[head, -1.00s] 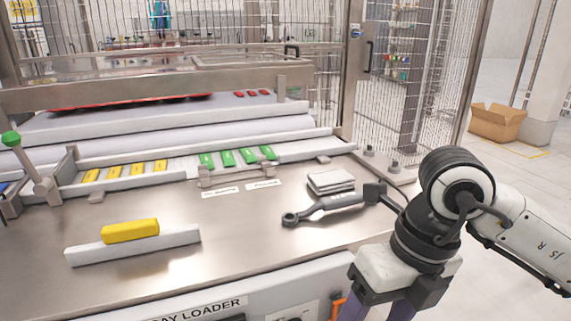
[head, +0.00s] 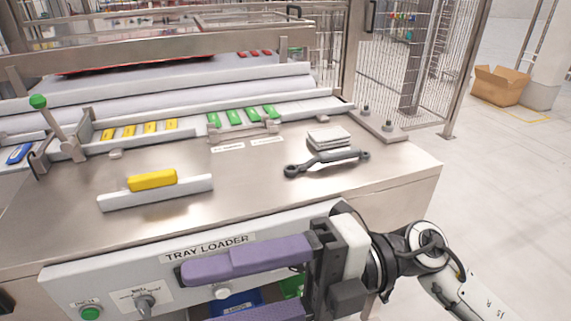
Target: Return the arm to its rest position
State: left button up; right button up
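My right gripper (head: 205,295) comes in from the lower right in the head view. Its two long purple fingers point left, in front of the tray loader's front panel. They are spread apart with nothing held between them, so it is open. The lower finger is partly cut off by the bottom edge of the picture. My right arm (head: 455,285) reaches down to the lower right, clear of the table top. My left arm and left gripper are not in view.
The panel (head: 120,272) has a green button (head: 91,313). A cardboard box (head: 499,86) stands on open floor at right.

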jog(key=w+d+r+m+t+y+p, duration=0.25)
jog(key=w+r+m+t+y, duration=0.2)
jog(key=w+m+t, duration=0.5)
jog(key=w+d+f+m+t+h+p, duration=0.1)
jog(key=w+d+f+m+t+h, duration=0.2)
jog(key=d+f+m+t+h, duration=0.5)
jog(key=w+d+f+m+t+h, duration=0.2)
jog(key=w+f+m+t+h, duration=0.3)
jog(key=m, duration=0.6)
jog(key=s+d+f+m+g+h+p, duration=0.1)
jog(key=s+d+f+m+h, duration=0.2)
jog(key=f, duration=0.5)
jog(key=s+d+f+m+g+h+p, duration=0.1)
jog(key=s+d+f+m+g+h, duration=0.15)
jog(key=f, duration=0.55)
jog(key=s+d+f+m+g, duration=0.1)
jog(key=s+d+f+g, duration=0.1)
jog(key=s+f, duration=0.3)
jog(key=s+d+f+m+g+h, duration=0.1)
jog(key=s+f+g, duration=0.1)
jog(key=s+f, duration=0.4)
jog(key=shift+s+d+f+g, duration=0.2)
jog(key=shift+s+d+g, duration=0.15)
jog(key=shift+s, duration=0.55)
jog(key=shift+w, duration=0.1)
